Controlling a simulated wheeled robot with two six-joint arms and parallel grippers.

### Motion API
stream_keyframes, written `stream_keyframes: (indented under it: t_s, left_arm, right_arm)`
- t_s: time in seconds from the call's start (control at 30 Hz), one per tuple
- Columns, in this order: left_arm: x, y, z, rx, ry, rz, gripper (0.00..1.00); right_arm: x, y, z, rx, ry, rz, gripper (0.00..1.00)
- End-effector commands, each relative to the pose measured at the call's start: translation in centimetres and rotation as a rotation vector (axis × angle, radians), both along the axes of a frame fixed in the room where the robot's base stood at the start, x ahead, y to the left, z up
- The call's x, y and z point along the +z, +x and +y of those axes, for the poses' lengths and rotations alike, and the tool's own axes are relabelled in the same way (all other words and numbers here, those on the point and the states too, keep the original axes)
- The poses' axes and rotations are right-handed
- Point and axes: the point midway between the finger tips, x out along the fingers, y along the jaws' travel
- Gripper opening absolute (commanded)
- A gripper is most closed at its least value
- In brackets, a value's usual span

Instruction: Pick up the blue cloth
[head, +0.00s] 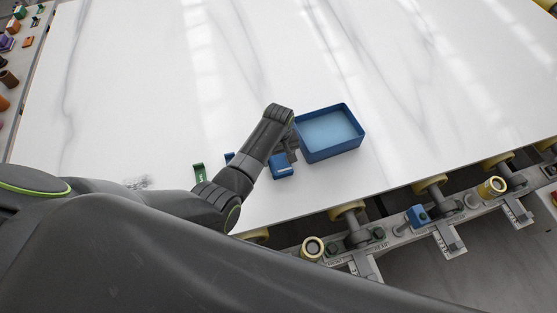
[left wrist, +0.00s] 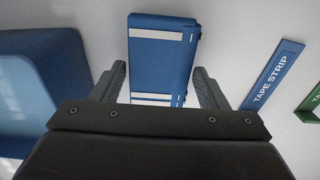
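The blue cloth (head: 282,172) lies on the white slab just left of the blue tray. In the left wrist view the cloth (left wrist: 160,55) is a folded blue piece with pale stripes, between and ahead of my fingers. My left gripper (head: 290,155) is over the cloth's edge, pointing down at it. In the left wrist view the left gripper (left wrist: 160,82) is open, one finger on each side of the cloth's near end, with no clear contact. The cloth's near end is hidden by the gripper body. My right gripper is not in view.
The blue tray (head: 348,149) stands right of the cloth and looks empty. A blue strip marked TAPE STRIP (left wrist: 273,76) and a green piece (head: 199,172) lie on the other side. The slab (head: 430,80) beyond is clear. Yellow-ended rollers (head: 349,209) line its near edge.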

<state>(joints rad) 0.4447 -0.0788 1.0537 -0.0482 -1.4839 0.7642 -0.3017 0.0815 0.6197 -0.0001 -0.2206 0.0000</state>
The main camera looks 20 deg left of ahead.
Motion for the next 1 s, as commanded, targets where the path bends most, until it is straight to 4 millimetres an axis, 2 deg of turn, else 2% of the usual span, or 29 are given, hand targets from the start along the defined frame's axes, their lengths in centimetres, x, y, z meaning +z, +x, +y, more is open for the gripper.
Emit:
stream_keyframes:
  t_s: [0.03, 0.23, 0.57, 0.67, 1.0]
  left_arm:
    - [0.0, 0.0, 0.0, 0.000, 0.000, 0.000, 0.61]
    - [0.0, 0.0, 0.0, 0.000, 0.000, 0.000, 0.36]
    - [0.6, 0.0, 0.0, 0.000, 0.000, -0.001, 0.36]
    - [1.7, 0.1, 0.0, 0.000, 0.000, -0.003, 0.36]
    - [7.3, 0.1, 0.0, -0.001, 0.000, -0.005, 0.36]
  right_arm:
    - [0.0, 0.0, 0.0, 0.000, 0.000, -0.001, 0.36]
    - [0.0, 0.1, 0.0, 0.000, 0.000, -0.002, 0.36]
    - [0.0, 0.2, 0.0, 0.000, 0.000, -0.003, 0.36]
    - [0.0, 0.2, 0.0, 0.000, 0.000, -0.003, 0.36]
    - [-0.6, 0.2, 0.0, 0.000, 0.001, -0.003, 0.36]
